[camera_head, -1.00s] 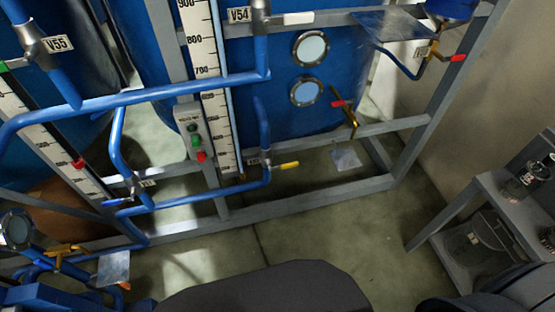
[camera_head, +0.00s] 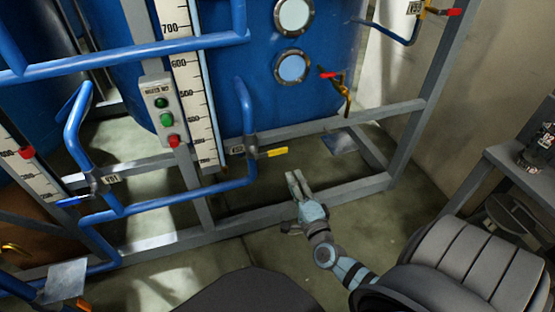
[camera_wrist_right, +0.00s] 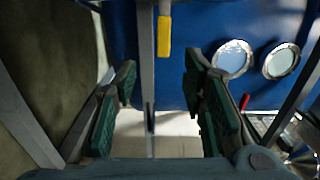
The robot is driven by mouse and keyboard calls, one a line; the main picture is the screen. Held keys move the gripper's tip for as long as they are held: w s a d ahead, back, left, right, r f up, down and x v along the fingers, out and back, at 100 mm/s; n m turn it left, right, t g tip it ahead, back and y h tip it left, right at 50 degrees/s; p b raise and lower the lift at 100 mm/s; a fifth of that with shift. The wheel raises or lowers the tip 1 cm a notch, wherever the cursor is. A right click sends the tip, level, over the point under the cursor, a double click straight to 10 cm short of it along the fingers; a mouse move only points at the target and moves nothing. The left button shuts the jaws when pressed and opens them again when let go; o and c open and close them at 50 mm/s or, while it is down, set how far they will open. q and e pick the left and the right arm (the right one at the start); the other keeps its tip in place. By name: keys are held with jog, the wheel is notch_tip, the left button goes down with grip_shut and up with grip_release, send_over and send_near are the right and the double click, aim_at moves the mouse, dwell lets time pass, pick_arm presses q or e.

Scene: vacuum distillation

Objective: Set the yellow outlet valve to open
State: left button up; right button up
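The yellow valve handle (camera_head: 273,153) points right from its valve body (camera_head: 237,150) on the blue pipe, roughly level in the head view. In the right wrist view the yellow handle (camera_wrist_right: 164,36) shows near the top, beyond the gap between my fingers. My right gripper (camera_head: 292,204) is in front of the lower frame rail, below and slightly right of the handle, and apart from it. In the right wrist view my right gripper (camera_wrist_right: 160,75) has its green-padded fingers spread wide with nothing between them. My left gripper is out of view.
A grey frame rail (camera_head: 260,215) runs low behind my right gripper. A button box (camera_head: 163,115) and scale (camera_head: 195,90) stand left of the valve. A red-handled valve (camera_head: 335,80) is at upper right. A grey shelf (camera_head: 520,165) stands at far right. Floor between is open.

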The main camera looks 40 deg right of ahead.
aim_at(279, 153)
jog(key=b+x, duration=0.3)
jog(key=x, duration=1)
jog(key=shift+w+r, duration=0.15)
jog(key=shift+w+d+r, duration=0.1)
jog(key=shift+w+d, duration=0.1)
jog(key=shift+w, duration=0.15)
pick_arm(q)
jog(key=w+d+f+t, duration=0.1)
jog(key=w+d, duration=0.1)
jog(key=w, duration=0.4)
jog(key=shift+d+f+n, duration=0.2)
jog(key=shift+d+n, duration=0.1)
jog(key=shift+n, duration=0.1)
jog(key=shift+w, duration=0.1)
pick_arm(e)
grip_shut()
